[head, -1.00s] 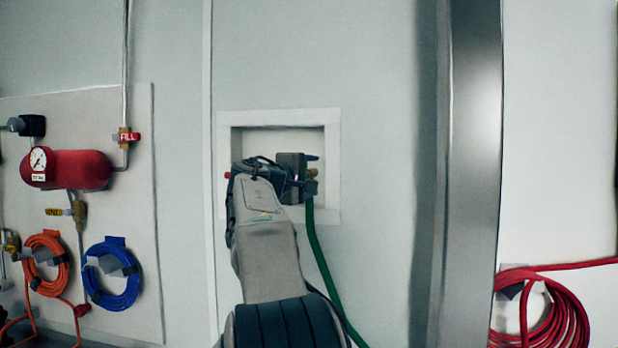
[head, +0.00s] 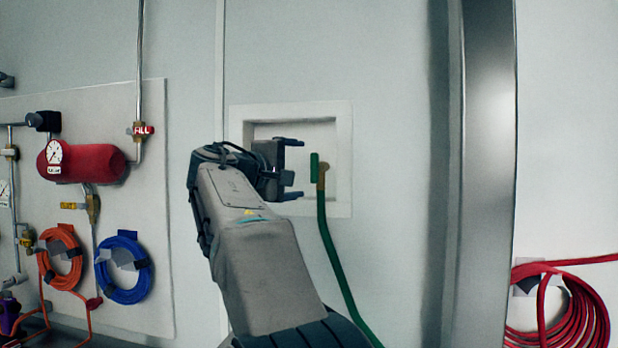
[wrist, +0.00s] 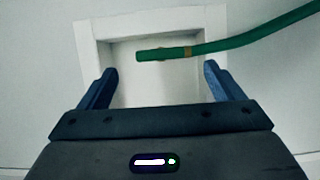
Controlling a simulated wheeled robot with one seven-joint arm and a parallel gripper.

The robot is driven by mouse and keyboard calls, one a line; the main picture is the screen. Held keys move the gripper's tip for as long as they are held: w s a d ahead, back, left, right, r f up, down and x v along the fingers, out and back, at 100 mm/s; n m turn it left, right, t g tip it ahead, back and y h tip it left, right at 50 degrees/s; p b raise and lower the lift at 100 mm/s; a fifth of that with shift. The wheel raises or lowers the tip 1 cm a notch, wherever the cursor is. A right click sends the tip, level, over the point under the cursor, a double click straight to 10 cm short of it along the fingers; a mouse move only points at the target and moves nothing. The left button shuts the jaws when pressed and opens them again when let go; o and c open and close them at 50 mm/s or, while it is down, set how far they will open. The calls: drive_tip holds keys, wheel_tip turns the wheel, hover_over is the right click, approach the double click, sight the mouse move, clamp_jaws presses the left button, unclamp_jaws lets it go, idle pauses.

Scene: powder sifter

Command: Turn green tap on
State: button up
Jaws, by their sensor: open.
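The green tap handle (head: 314,167) stands upright beside a brass fitting (head: 323,172) in the white recessed wall box. A green hose (head: 326,235) hangs from the fitting. My gripper (head: 299,168) is open and empty, just left of the handle, its fingers pointing right. In the wrist view, the handle (wrist: 158,55) lies crosswise beyond the open fingertips (wrist: 160,70), in line with the gap between them. The left part of the box is hidden behind my gripper in the head view.
The wall box has a raised white frame (head: 343,150). A metal post (head: 487,170) stands to the right, with a red hose coil (head: 570,310) beyond it. On the left panel are a red tank (head: 95,163) and a blue hose coil (head: 123,268).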

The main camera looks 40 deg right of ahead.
drive_tip(key=shift+v, duration=1.5)
drive_tip(key=s+a+f+y, duration=0.2)
drive_tip(key=a+f+y, duration=0.1)
drive_tip(key=f, duration=0.5)
drive_tip(key=s+a+f+y, duration=0.2)
drive_tip(key=a+f+y, duration=0.1)
drive_tip(key=f, duration=0.6)
drive_tip(key=s+a+f+y, duration=0.1)
drive_tip(key=a+f+y, duration=0.25)
drive_tip(key=f, duration=0.45)
drive_tip(key=s+a+f+m+g+y, duration=0.1)
drive_tip(key=s+a+f+y, duration=0.1)
drive_tip(key=s+a+f, duration=0.2)
drive_tip(key=s+a+f+m+g+y, duration=0.1)
drive_tip(key=s+a+f+y, duration=0.2)
drive_tip(key=f, duration=0.7)
drive_tip(key=s+a+f+m+y, duration=0.1)
drive_tip(key=s+a+f+y, duration=0.1)
drive_tip(key=s+a+f, duration=0.4)
drive_tip(key=s+f, duration=0.2)
drive_tip(key=s, duration=0.2)
drive_tip(key=shift+a+m+g+y, duration=0.3)
drive_tip(key=shift+a+g+y, duration=0.05)
drive_tip(key=shift+g, duration=0.05)
